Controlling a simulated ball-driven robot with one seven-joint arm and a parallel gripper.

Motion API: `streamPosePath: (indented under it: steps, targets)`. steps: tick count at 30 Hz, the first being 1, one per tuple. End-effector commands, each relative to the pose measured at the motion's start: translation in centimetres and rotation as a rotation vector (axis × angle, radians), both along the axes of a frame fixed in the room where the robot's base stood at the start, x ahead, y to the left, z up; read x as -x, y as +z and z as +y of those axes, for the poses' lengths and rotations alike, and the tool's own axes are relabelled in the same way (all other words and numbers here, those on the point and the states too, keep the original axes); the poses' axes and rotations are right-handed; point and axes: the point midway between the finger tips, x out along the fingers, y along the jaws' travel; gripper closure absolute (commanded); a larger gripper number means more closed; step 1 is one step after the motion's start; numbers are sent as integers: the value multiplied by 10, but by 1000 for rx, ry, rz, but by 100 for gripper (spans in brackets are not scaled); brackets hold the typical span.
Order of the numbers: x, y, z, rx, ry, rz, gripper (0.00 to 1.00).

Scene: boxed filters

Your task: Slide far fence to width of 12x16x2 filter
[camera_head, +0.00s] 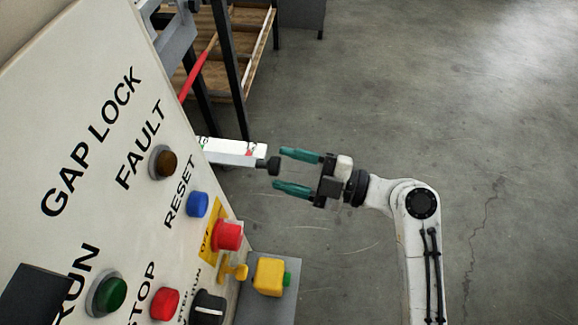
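My gripper (281,169) has two teal fingers, spread apart and pointing left. A black knob (272,166) sits at the right end of a white bar (236,150) with small coloured marks. The knob is at the mouth of my fingers, roughly between the tips; I cannot tell whether either finger touches it. The bar's left part is hidden behind the control panel. I cannot make out which part is the far fence, and no 12x16x2 filter can be identified.
A wooden-shelved rack (250,60) stands behind. The concrete floor (480,120) on the right is clear.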

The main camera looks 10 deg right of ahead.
Motion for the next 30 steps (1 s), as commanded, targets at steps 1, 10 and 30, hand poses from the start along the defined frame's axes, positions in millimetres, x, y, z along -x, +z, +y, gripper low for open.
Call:
streamPosePath:
  steps: [1, 10, 30]
  targets:
    - [0, 0, 1, -1, 1, 0, 37]
    - [0, 0, -1, 0, 1, -1, 35]
    - [48, -1, -90, 0, -2, -1, 35]
